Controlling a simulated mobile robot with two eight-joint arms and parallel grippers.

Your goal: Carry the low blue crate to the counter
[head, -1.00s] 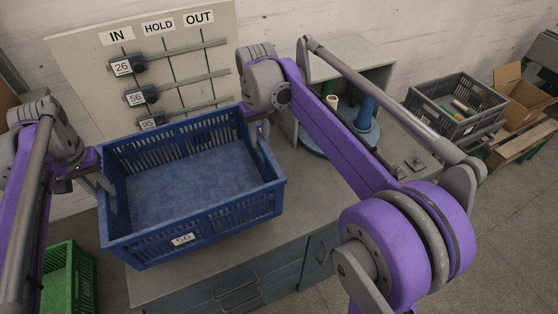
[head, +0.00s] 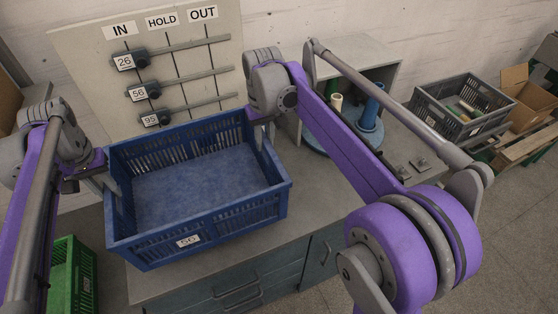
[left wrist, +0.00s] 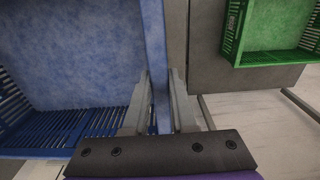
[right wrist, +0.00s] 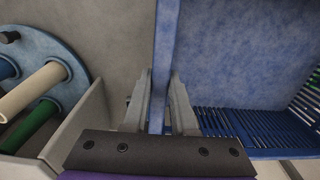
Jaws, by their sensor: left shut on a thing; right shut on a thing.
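The low blue crate (head: 188,241) is empty, roughly level, and has a "56" tag on its front. It is over the grey counter (head: 290,240); I cannot tell whether its bottom touches the top. My left gripper (head: 108,186) is shut on the crate's left wall, and that wall shows between its fingers in the left wrist view (left wrist: 160,100). My right gripper (head: 262,132) is shut on the right wall, which also sits between its fingers in the right wrist view (right wrist: 157,100).
A board (head: 85,55) with IN, HOLD and OUT labels and numbered sliders stands behind the crate. A blue round rack with spools (head: 368,115) stands on the counter to the right. A green crate (head: 70,275) is low at left. A grey crate (head: 430,118) is far right.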

